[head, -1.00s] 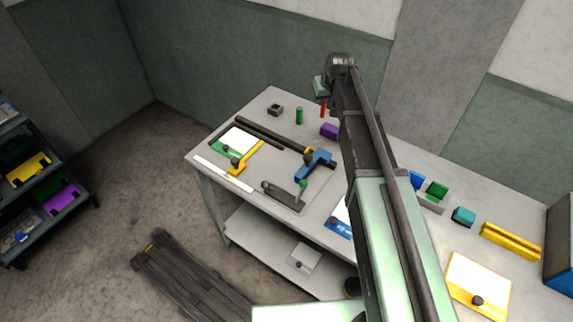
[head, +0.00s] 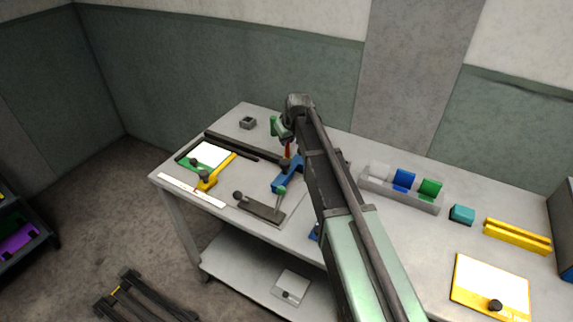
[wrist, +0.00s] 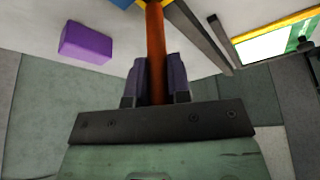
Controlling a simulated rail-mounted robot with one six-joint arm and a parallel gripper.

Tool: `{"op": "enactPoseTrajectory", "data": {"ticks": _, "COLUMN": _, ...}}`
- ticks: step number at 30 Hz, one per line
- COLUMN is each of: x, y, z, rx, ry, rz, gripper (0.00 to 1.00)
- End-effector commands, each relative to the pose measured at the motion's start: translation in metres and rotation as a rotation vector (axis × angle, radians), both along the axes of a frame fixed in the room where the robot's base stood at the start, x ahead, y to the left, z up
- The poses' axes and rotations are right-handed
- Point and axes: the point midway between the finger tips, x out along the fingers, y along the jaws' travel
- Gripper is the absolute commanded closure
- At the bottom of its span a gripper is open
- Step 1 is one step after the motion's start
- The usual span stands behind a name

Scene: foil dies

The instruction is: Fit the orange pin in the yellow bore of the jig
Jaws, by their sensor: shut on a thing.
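My gripper (wrist: 157,80) is shut on the orange pin (wrist: 155,40), which stands out straight between the two dark fingers in the wrist view. In the head view the pin (head: 288,150) hangs below the gripper, near the blue clamp (head: 288,174). I cannot tell whether its lower end touches anything. A sliver of yellow and blue shows beside the pin at the top edge of the wrist view. I cannot make out the yellow bore or clearly identify the jig; my arm hides part of that area.
A purple block (wrist: 86,43) lies near the pin. A green cylinder (head: 273,125) and a grey holed block (head: 248,122) stand at the back. A yellow clamp (head: 215,173) and a dark lever plate (head: 260,207) lie in front. A compartment tray (head: 395,192) is to the right.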

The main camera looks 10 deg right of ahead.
Motion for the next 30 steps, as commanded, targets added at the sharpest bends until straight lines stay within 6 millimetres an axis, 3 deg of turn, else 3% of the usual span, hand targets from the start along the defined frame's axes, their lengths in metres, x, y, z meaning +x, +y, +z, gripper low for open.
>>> {"op": "enactPoseTrajectory", "data": {"ticks": 4, "x": 0.0, "y": 0.0, "z": -0.004, "rx": 0.0, "ry": 0.0, "rz": 0.0, "gripper": 1.0}}
{"op": "enactPoseTrajectory", "data": {"ticks": 11, "x": 0.0, "y": 0.0, "z": -0.048, "rx": 0.0, "ry": 0.0, "rz": 0.0, "gripper": 1.0}}
{"op": "enactPoseTrajectory", "data": {"ticks": 22, "x": 0.0, "y": 0.0, "z": -0.047, "rx": 0.0, "ry": 0.0, "rz": 0.0, "gripper": 1.0}}
{"op": "enactPoseTrajectory", "data": {"ticks": 23, "x": 0.0, "y": 0.0, "z": -0.046, "rx": 0.0, "ry": 0.0, "rz": 0.0, "gripper": 0.79}}
{"op": "enactPoseTrajectory", "data": {"ticks": 24, "x": 0.0, "y": 0.0, "z": -0.045, "rx": 0.0, "ry": 0.0, "rz": 0.0, "gripper": 0.73}}
{"op": "enactPoseTrajectory", "data": {"ticks": 27, "x": 0.0, "y": 0.0, "z": -0.045, "rx": 0.0, "ry": 0.0, "rz": 0.0, "gripper": 0.57}}
{"op": "enactPoseTrajectory", "data": {"ticks": 30, "x": 0.0, "y": 0.0, "z": -0.045, "rx": 0.0, "ry": 0.0, "rz": 0.0, "gripper": 0.56}}
